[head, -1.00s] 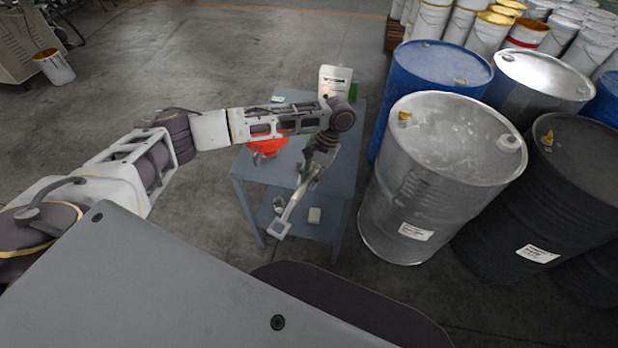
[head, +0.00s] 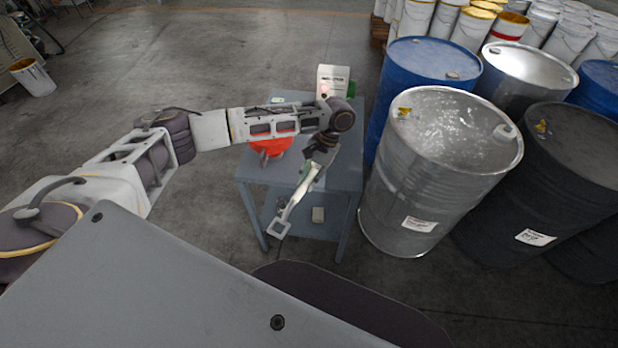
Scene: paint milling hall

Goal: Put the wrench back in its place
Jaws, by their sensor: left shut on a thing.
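My left arm reaches in from the left over a grey table. My left gripper (head: 314,166) points downward and is shut on the wrench (head: 292,206). The wrench is a light metal tool that hangs slanting down to the left, past the table's front edge, with a squarish open end at the bottom. The gripper hides its upper part. I cannot tell a marked place for the wrench in this view. My right gripper is not in view.
The grey table (head: 343,178) holds an orange-red object (head: 271,146) and a white container (head: 333,79). A silver drum (head: 433,170), a blue drum (head: 432,62) and dark drums (head: 560,190) crowd the right. Open floor lies left.

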